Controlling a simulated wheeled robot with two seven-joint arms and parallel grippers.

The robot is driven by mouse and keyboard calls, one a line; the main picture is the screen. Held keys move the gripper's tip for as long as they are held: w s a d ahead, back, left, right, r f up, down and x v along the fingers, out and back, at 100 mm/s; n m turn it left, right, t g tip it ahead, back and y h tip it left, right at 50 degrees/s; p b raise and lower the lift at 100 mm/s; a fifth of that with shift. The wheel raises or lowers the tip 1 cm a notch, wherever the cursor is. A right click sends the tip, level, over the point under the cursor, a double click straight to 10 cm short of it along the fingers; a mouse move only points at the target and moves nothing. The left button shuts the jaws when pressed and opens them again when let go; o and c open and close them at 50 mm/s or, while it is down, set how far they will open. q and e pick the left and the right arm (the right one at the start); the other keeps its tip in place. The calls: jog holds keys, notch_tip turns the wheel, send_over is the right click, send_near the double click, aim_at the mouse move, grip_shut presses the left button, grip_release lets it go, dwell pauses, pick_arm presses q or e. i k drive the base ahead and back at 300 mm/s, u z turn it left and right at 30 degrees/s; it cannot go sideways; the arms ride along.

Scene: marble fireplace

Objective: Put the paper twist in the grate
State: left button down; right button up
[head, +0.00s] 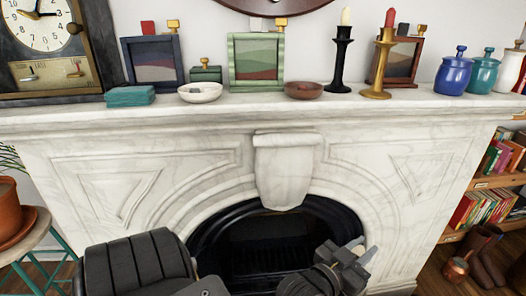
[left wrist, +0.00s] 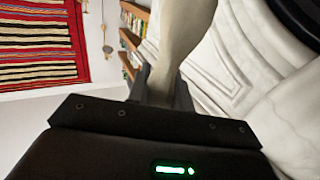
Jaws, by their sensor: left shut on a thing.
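My left gripper (head: 357,250) is in front of the right side of the fireplace opening. It is shut on the paper twist (head: 370,255), of which only a small pale tip shows in the head view. In the left wrist view the twist (left wrist: 186,38) is a long cream shape rising from between the dark fingers (left wrist: 162,85). The grate (head: 262,252) is dark and sits inside the black arched opening; my arm covers part of it. I cannot tell the depth between twist and grate. My right gripper is not in view.
The white marble surround (head: 285,165) frames the opening, with a keystone jutting out above it. The mantel shelf (head: 240,108) carries frames, bowls, candlesticks and jars. A plant pot (head: 14,212) on a stool stands left; a bookshelf (head: 490,182) and copper pot (head: 456,269) stand right.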

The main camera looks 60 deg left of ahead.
aim_at(277, 268)
jog(key=u, duration=0.8)
